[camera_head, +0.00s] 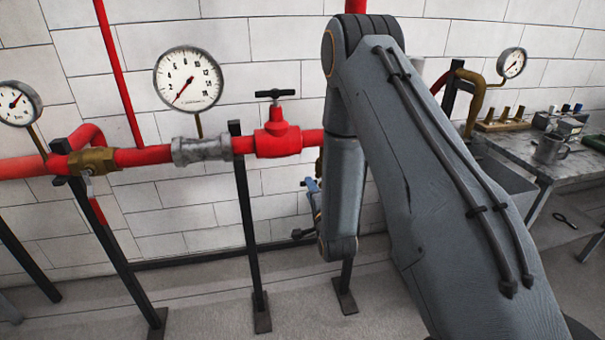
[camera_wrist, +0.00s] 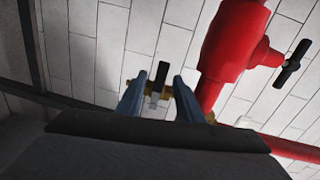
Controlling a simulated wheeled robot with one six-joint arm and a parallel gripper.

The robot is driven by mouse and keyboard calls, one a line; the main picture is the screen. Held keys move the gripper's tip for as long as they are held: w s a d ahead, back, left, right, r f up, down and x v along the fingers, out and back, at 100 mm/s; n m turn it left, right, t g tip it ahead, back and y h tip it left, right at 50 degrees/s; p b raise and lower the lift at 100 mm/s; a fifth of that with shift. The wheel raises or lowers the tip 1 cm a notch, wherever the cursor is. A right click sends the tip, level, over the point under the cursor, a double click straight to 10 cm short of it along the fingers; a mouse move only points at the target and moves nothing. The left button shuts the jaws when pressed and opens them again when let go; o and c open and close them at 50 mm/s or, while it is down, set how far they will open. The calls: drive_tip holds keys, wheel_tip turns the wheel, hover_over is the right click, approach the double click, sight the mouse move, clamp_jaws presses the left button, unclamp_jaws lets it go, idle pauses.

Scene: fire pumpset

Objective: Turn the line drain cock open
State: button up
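A small brass cock (camera_wrist: 180,90) with a dark lever (camera_wrist: 162,72) shows in the wrist view, beside the red pipe. My gripper (camera_wrist: 158,80) has its two blue fingers spread, one on each side of the lever in the picture. Nothing is held, and I cannot tell whether a finger touches the lever. In the head view, a bit of brass shows below the red pipe, and part of my gripper (camera_head: 312,186) shows beneath it. My arm hides most of both there.
A red valve (camera_head: 277,140) with a black T-handle stands left of my arm; it is also close in the wrist view (camera_wrist: 230,42). Black pipe stands (camera_head: 248,220) rise from the floor. Gauges are on the pipe. A workbench (camera_head: 520,150) is at right.

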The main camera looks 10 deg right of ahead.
drive_tip(key=w+m+t+p, duration=0.1)
drive_tip(key=w+p, duration=0.1)
drive_tip(key=w, duration=0.6)
drive_tip(key=shift+w, duration=0.15)
drive_tip(key=shift+f, duration=0.1)
clamp_jaws()
